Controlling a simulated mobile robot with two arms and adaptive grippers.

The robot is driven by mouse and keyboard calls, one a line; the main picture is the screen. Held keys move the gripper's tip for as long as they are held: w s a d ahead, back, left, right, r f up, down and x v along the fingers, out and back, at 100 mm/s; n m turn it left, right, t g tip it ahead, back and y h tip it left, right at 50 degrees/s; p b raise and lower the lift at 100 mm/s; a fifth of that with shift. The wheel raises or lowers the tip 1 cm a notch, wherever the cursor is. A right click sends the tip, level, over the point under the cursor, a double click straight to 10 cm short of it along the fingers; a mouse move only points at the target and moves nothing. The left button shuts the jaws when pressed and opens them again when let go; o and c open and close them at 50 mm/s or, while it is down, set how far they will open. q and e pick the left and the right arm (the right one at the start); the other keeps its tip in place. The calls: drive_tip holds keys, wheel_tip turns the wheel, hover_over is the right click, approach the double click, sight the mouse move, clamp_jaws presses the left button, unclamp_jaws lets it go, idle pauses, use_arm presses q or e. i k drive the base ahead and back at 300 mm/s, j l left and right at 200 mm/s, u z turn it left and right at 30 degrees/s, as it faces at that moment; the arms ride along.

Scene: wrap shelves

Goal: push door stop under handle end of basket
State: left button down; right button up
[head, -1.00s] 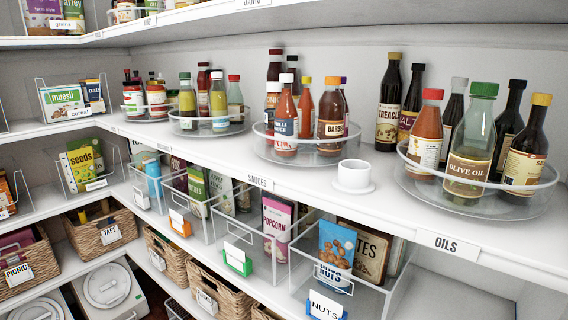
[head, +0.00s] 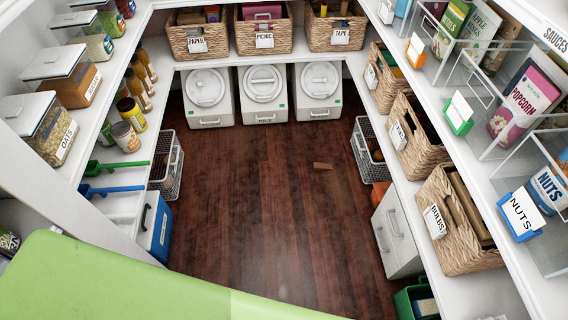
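A small brown wooden wedge, which looks like the door stop (head: 322,165), lies alone on the dark wood floor, right of the middle in the head view. It touches nothing. A wire basket (head: 371,150) stands on the floor to its right, partly under the right shelf. Another wire basket (head: 167,166) stands on the floor at the left, beside the left shelves. I cannot tell which basket is meant or where a handle end is. Neither of my grippers is in view.
Three white lidded bins (head: 264,95) line the back. A blue box (head: 158,232) is at the lower left, and a white drawer unit (head: 395,230) at the right. Wicker baskets (head: 420,135) fill the right shelf. The floor (head: 250,205) between is clear.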

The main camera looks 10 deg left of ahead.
sight(317, 166)
drive_tip(key=i+j+z, duration=0.15)
drive_tip(key=z, duration=0.3)
drive_tip(key=i+j+z, duration=0.15)
drive_tip(key=z, duration=0.25)
drive_tip(key=j+z, duration=0.3)
drive_tip(key=z, duration=0.15)
drive_tip(key=i+j+z, duration=0.1)
drive_tip(key=j+z, duration=0.15)
drive_tip(key=z, duration=0.15)
